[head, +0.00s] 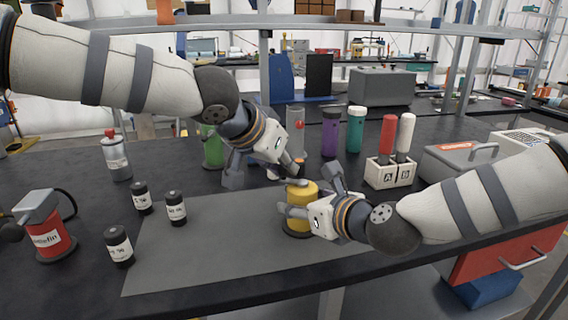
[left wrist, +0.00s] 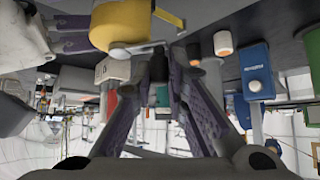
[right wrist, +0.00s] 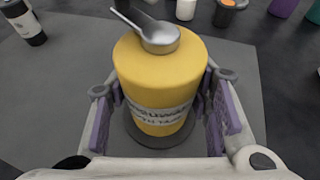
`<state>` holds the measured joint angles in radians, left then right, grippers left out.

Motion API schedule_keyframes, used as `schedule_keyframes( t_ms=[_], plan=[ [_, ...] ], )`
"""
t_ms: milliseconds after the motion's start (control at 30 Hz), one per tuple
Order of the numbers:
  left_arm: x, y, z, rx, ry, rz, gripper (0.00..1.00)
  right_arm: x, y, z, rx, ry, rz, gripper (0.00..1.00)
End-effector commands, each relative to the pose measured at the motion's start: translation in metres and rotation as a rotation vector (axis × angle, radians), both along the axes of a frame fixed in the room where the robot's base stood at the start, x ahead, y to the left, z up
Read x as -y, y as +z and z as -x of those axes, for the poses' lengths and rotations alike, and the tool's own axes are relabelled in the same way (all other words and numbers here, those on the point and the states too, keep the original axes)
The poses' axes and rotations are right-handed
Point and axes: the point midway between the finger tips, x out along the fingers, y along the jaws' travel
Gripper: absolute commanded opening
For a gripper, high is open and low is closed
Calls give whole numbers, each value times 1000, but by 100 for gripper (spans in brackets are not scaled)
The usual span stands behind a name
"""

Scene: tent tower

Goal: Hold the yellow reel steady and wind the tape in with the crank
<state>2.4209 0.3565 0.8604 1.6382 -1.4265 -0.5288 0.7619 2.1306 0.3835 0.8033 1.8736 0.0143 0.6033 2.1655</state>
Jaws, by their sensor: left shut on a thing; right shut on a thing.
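The yellow reel (head: 302,191) stands upright on a dark round base on the grey mat (head: 200,240). In the right wrist view the reel (right wrist: 160,75) has a printed label and sits between the purple pads of my right gripper (right wrist: 165,115), which is shut on it from both sides. The grey metal crank (right wrist: 160,38) is on top of the reel, its arm pointing up and left there. My left gripper (left wrist: 168,62) is shut at the end of the crank (left wrist: 130,49); its grip on the handle is mostly hidden.
Green, purple and teal cylinders (head: 331,132) and a holder with red and white handles (head: 388,172) stand behind. The front of the mat is clear.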

Motion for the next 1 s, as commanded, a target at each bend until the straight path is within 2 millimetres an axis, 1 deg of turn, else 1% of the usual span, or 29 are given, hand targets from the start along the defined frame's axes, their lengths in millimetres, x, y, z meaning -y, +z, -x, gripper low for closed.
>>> schedule_keyframes(
  t_ms=[167,367,567,1000],
  plan=[
    [1,-1,0,-4,-16,3,0,0,-1,0,-1,0,0,0],
    [2,-1,-3,-9,-97,4,0,0,-1,0,-1,0,0,0],
    [5,-1,-9,-9,-250,8,0,0,-1,0,-2,1,-1,0],
    [16,-1,-21,-10,-653,4,0,0,-1,0,-1,1,0,0]
  ],
)
